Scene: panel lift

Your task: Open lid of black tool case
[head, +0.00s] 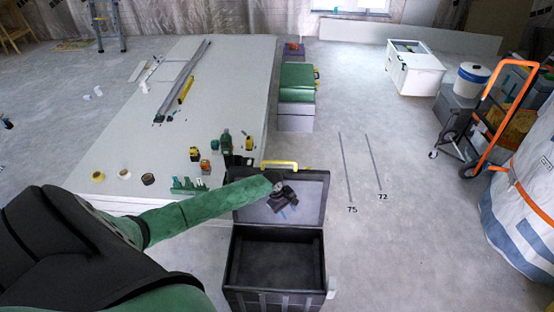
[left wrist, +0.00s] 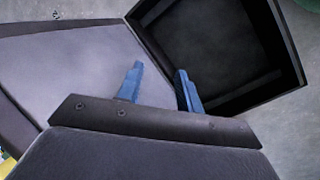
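The black tool case (head: 234,268) stands on the floor at the bottom middle of the head view. Its lid (head: 308,208) is swung up and back, with a yellow handle (head: 286,163) at its top edge. The dark inside of the case shows, and I see nothing in it. My left gripper (head: 287,207) is in front of the lid's grey inner face. In the left wrist view its blue fingers (left wrist: 160,70) are apart with nothing between them. The lid (left wrist: 75,65) lies to the left there and the open case (left wrist: 282,45) to the right. My right gripper is not in view.
A low stack of pale panels (head: 215,75) lies behind and left, with tape rolls and tools on it. Green and grey cases (head: 297,82) stand beyond the lid. A white box (head: 414,72), an orange hand truck (head: 487,125) and a white bag (head: 520,200) are right. Floor right of the case is clear.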

